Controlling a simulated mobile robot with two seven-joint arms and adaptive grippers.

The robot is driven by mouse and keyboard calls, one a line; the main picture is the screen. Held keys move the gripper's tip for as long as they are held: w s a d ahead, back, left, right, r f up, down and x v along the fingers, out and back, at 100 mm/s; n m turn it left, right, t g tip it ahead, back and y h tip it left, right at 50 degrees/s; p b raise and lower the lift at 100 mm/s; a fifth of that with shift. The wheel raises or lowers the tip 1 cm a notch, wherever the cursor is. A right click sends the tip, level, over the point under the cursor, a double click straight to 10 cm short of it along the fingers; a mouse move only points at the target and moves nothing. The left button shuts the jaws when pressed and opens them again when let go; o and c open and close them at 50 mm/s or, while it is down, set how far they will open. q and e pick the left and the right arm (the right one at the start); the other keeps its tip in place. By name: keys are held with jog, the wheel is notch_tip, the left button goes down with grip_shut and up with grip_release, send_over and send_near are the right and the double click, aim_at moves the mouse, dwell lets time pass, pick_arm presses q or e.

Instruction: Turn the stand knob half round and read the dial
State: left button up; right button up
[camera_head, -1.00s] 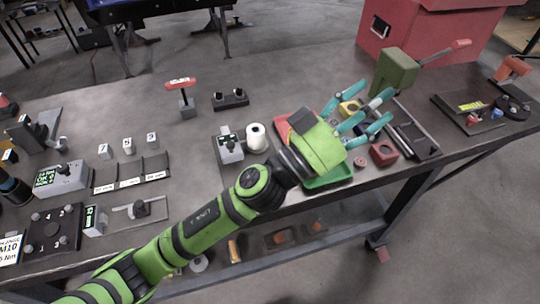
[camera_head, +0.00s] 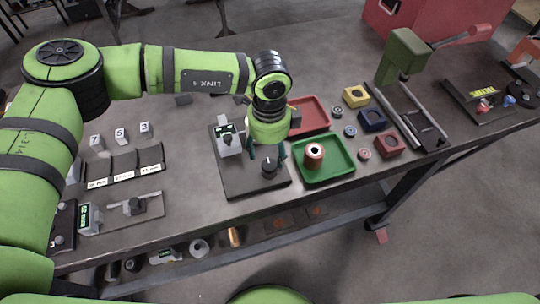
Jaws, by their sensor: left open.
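The stand is a dark plate (camera_head: 238,183) on the bench with a grey dial box (camera_head: 230,141) at its back left. The box has a small dark display, too small to read. A round black knob (camera_head: 269,167) stands near the plate's front. My left gripper (camera_head: 267,153) points down over the plate, its teal fingers apart on either side of the space just above and behind the knob. I cannot tell whether they touch it. The gripper body hides the plate's back right part. My right gripper is not in view.
A green tray (camera_head: 345,174) holding a copper and white spool (camera_head: 313,155) stands close to the right. Behind it are a red tray (camera_head: 318,112) and several coloured blocks and discs. A green press (camera_head: 401,57) stands further right. Labelled slots (camera_head: 124,164) lie left.

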aim_at(270, 164)
pick_arm(q)
notch_tip(270, 164, down, 4)
jog(key=shift+r+p, duration=0.1)
jog(key=shift+p, duration=0.7)
jog(key=shift+f, duration=0.7)
jog(key=c, duration=1.1)
jog(key=o, duration=1.1)
notch_tip(270, 164, up, 12)
